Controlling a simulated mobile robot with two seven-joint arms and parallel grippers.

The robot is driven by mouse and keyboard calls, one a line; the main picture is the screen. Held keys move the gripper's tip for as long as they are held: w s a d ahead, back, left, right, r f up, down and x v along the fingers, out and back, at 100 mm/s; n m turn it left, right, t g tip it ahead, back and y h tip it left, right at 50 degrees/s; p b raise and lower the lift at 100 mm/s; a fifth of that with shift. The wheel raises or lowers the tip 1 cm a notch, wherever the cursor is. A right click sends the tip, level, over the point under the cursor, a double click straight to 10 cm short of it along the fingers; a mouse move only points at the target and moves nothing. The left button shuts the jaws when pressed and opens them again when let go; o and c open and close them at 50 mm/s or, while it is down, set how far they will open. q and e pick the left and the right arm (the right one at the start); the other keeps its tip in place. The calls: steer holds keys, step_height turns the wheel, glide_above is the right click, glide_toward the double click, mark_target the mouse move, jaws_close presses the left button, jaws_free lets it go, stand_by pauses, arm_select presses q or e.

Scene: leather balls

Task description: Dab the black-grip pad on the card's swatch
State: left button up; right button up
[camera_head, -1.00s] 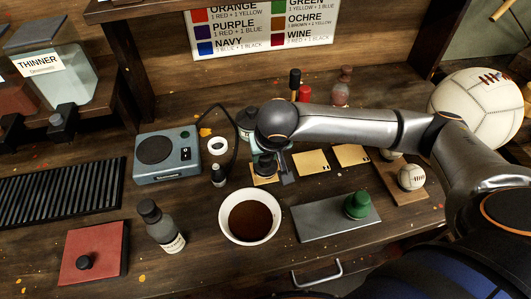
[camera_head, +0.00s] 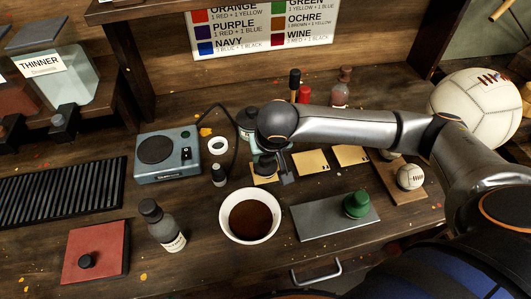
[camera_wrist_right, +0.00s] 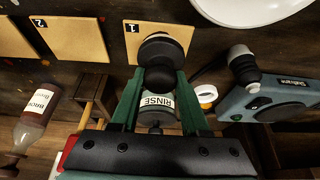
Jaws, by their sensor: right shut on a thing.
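My right gripper (camera_wrist_right: 160,82) is shut on the black grip of a round dark pad (camera_wrist_right: 162,47). In the right wrist view the pad is over the tan card marked 1 (camera_wrist_right: 136,48) and hides part of it. Whether the pad touches the card cannot be told. In the head view my right gripper (camera_head: 265,160) is over the same card (camera_head: 265,180), and my wrist hides much of it. The card marked 2 (camera_wrist_right: 70,40) lies beside it, and a third card (camera_head: 351,154) is further right. My left gripper is not in view.
A bowl of brown liquid (camera_head: 249,216) stands just in front. A grey plate (camera_head: 320,222) carries a green-gripped piece (camera_head: 357,205). A blue-grey device (camera_head: 169,151) is left, a RINSE bottle (camera_wrist_right: 155,107) behind. A board with balls (camera_head: 402,187) is right.

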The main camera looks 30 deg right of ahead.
steer(key=shift+p, duration=1.1)
stand_by(2.2)
steer(key=shift+p, duration=0.3)
stand_by(1.3)
steer(key=shift+r, duration=3.55)
